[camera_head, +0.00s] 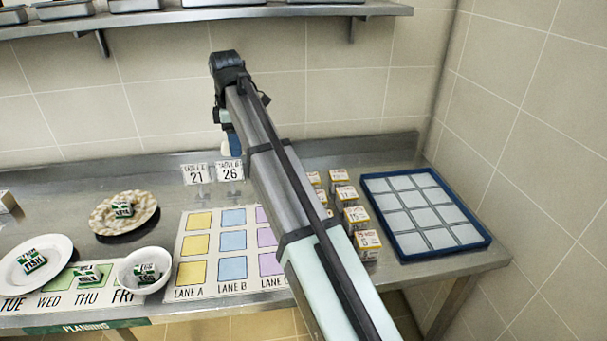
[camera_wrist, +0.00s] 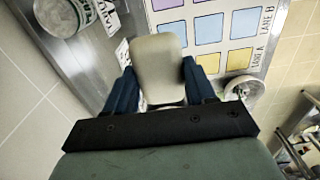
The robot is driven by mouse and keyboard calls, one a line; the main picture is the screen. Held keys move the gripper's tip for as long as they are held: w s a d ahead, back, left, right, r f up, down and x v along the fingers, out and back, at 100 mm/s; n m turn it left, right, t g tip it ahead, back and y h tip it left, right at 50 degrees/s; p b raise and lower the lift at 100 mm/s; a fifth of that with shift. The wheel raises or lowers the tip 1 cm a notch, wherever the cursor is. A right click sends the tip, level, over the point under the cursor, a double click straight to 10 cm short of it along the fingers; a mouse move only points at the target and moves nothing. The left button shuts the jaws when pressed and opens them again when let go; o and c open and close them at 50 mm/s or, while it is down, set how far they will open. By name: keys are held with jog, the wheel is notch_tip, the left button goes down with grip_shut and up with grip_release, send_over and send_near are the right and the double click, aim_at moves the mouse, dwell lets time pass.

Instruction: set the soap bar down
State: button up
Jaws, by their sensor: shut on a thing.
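The soap bar (camera_wrist: 158,68) is a cream, rounded block in the middle of the wrist view. My gripper (camera_wrist: 158,85) is shut on it, with a dark blue finger on each side. In the head view my gripper (camera_head: 229,132) is above the back part of the steel counter (camera_head: 172,170), near the wall. My arm hides most of that area, and the bar is hard to make out there. The bar appears held above the counter, with the lane mat (camera_wrist: 213,45) beyond it in the wrist view.
Number cards (camera_head: 197,173) stand behind the lane mat (camera_head: 185,220). A white bowl (camera_head: 130,278), a white plate (camera_head: 22,277) and a woven plate (camera_head: 108,222) are left. Small boxes (camera_head: 357,220) and a blue-rimmed tray (camera_head: 440,252) are right. A round container (camera_wrist: 65,14) shows in the wrist view.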

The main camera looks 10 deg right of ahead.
jog(key=w+d, duration=1.7)
jog(key=d, duration=0.4)
jog(key=shift+d+f, duration=0.15)
jog(key=shift+f, duration=10.45)
jog(key=o, duration=1.1)
jog(key=shift+f, duration=0.1)
notch_tip(320, 180, up, 12)
jog(key=shift+r, duration=0.15)
